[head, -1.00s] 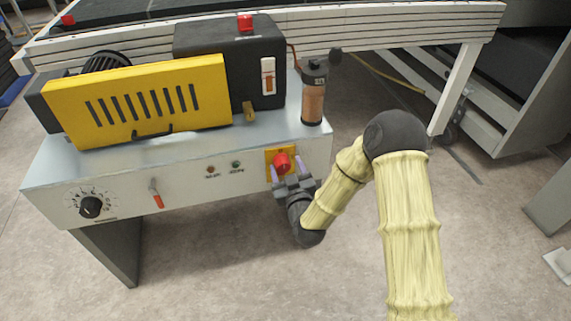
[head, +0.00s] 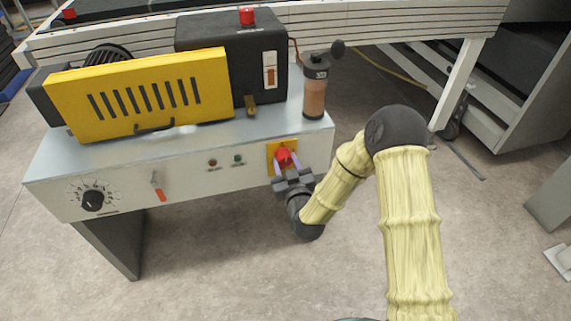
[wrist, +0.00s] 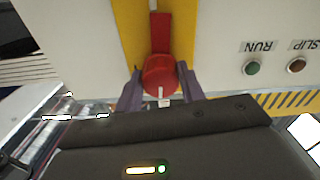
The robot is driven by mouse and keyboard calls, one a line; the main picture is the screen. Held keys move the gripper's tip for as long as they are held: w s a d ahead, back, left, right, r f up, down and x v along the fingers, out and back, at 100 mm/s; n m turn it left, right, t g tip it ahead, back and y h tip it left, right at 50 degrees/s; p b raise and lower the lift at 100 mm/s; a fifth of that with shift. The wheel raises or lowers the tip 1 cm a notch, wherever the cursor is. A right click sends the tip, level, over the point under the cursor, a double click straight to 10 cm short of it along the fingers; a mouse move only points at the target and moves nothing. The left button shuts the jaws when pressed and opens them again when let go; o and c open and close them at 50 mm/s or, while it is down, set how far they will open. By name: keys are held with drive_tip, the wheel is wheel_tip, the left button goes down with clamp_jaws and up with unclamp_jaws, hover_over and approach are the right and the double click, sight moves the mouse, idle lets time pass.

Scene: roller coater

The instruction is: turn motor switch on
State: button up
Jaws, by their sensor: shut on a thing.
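Two small indicators, labelled RUN (wrist: 252,67) and SLIP (wrist: 297,66), sit beside the switch plate. A dial (head: 93,200) and a red-handled lever (head: 158,187) are further left. A yellow slotted guard (head: 142,96) and a cylinder (head: 315,90) stand on top.

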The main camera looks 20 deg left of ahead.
drive_tip(key=m, duration=0.3)
drive_tip(key=shift+s+f, duration=0.1)
drive_tip(key=m, duration=0.9)
drive_tip(key=shift+m, duration=2.5)
drive_tip(key=o, duration=1)
drive_tip(key=shift+r, duration=0.2)
drive_tip(key=shift+s, duration=0.1)
